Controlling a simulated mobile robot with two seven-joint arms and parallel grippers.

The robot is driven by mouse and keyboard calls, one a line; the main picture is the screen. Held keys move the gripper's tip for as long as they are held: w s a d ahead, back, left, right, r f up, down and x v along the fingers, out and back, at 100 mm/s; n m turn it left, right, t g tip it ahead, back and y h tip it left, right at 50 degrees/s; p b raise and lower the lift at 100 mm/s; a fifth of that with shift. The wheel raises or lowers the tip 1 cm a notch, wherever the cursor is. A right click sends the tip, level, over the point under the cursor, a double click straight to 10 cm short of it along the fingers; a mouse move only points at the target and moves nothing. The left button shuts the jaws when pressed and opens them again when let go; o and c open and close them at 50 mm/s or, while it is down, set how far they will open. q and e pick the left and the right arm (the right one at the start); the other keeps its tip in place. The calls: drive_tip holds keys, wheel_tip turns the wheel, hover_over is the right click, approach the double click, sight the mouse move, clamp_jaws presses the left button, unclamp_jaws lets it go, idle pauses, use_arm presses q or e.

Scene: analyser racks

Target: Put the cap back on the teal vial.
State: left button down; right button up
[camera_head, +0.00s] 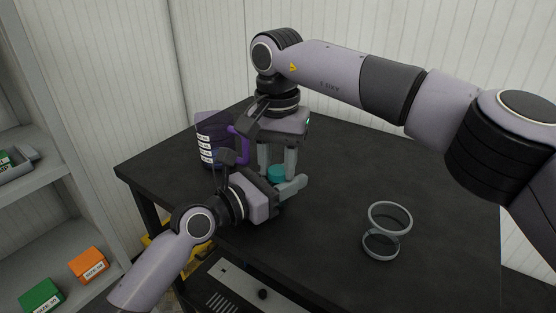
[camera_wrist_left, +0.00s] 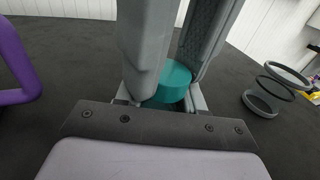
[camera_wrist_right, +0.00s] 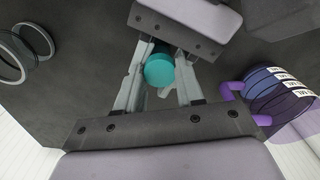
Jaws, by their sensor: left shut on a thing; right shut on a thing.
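The teal cap (camera_head: 277,173) is a short round cylinder, low between the two grippers. It also shows in the left wrist view (camera_wrist_left: 172,82) and the right wrist view (camera_wrist_right: 159,70). My right gripper (camera_head: 277,170) points straight down from above and is shut on the cap. My left gripper (camera_head: 283,187) reaches in level from the left and is shut on the teal vial, directly below the cap. The vial is mostly hidden by the fingers and cap. I cannot tell whether the cap touches or is seated on the vial.
A dark purple labelled container (camera_head: 212,140) with a purple handle stands left of the grippers. Shelves with boxes stand far left.

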drive_tip(key=shift+w+d+f, duration=0.1)
drive_tip(key=shift+d+f, duration=0.05)
drive_tip(key=shift+f, duration=0.5)
drive_tip(key=shift+d+f, duration=0.15)
drive_tip(key=shift+f, duration=0.45)
drive_tip(key=o, duration=1.1)
drive_tip(key=shift+r, duration=0.1)
drive_tip(key=r, duration=0.3)
drive_tip(key=shift+w+r, duration=0.2)
drive_tip(key=shift+r, duration=0.15)
drive_tip(key=shift+s+a+r, duration=0.1)
drive_tip(key=shift+r, duration=0.25)
drive_tip(key=shift+r, duration=0.1)
drive_tip(key=shift+c, duration=1.4)
wheel_tip(320, 180, up, 7)
drive_tip(key=n, duration=0.1)
drive_tip(key=shift+s+a+r+h, duration=0.15)
drive_tip(key=shift+s+a+h, duration=0.15)
